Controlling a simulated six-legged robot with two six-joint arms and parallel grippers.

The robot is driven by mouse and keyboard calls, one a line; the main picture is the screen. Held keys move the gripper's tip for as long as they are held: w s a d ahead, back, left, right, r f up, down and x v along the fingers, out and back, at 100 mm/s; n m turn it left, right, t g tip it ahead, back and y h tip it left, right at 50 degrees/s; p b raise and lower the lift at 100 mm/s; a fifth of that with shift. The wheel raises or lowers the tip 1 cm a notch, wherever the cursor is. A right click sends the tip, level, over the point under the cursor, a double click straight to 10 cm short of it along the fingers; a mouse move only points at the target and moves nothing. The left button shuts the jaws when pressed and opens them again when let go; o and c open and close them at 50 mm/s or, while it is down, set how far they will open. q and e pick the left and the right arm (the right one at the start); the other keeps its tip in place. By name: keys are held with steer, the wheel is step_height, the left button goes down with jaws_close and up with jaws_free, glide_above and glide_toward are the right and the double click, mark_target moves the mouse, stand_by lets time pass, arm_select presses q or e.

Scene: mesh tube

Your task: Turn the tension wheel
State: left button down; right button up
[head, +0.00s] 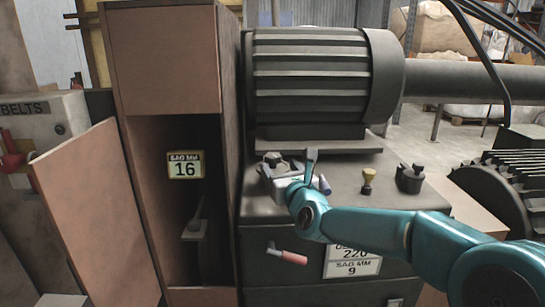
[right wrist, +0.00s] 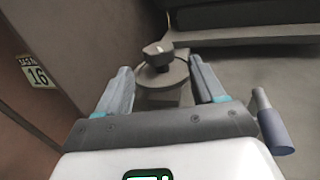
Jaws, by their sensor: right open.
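A dark knob on a round disc (right wrist: 160,52), which looks like the tension wheel, sits on top of the grey machine cabinet. In the head view the dark knob (head: 272,158) shows just behind my right gripper (head: 288,172). In the right wrist view my right gripper (right wrist: 160,78) is open, with a finger on either side of the disc's near part. The knob stands a little beyond the fingertips. I cannot tell whether the fingers touch the disc. My left gripper is not in view.
A ribbed motor (head: 312,85) stands behind. A short blue-grey cylinder (right wrist: 272,122) is close beside my right gripper. A brass knob (head: 368,181) and dark fitting (head: 410,179) stand right. A red-handled crank (head: 288,257) is on the cabinet front. A "16" plate (head: 185,166) hangs left.

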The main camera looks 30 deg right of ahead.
mark_target(275, 162)
steer(key=p+x, duration=0.1)
steer(key=x, duration=0.5)
steer(key=shift+w+f, duration=0.1)
steer(key=shift+w, duration=0.05)
steer(key=c, duration=1)
